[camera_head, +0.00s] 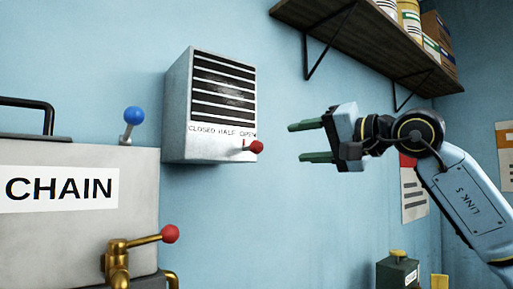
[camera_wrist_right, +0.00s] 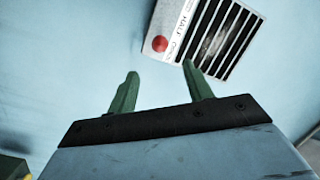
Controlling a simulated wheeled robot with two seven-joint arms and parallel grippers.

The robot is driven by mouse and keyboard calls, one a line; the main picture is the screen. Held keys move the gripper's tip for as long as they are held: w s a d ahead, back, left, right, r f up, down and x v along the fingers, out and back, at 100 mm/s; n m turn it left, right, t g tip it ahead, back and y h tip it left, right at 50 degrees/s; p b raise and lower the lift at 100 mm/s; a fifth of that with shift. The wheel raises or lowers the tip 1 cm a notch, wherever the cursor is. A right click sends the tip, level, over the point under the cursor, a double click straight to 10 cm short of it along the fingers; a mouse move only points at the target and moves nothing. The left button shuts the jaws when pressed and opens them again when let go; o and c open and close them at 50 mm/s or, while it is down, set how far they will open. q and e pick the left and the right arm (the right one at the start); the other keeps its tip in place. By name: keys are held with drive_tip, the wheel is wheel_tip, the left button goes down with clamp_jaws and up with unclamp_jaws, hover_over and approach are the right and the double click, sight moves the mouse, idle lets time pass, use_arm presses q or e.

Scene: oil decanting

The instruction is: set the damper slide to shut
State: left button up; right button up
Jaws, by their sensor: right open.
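The damper is a grey louvred box (camera_head: 176,125) on the blue wall, marked CLOSED, HALF and OPEN below its slats. Its slide has a red knob (camera_head: 257,147) on a short stem, at the right end under OPEN. My right gripper (camera_head: 296,142) is open and empty, to the right of the knob and apart from it, fingers pointing left. In the right wrist view the red knob (camera_wrist_right: 160,44) shows beyond the gap between the green fingertips (camera_wrist_right: 160,70), with the box (camera_wrist_right: 225,40) at upper right. My left gripper is not in view.
A grey cabinet marked CHAIN (camera_head: 80,235) stands at left, with a blue-knobbed lever (camera_head: 133,115) on top and a brass valve with a red-knobbed handle (camera_head: 169,234). A wooden shelf (camera_head: 365,45) with tins hangs at upper right. The wall between box and gripper is clear.

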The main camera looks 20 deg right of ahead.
sight(262, 146)
drive_tip(key=p+x, duration=0.4)
drive_tip(key=x, duration=0.9)
drive_tip(key=shift+a, duration=0.1)
clamp_jaws()
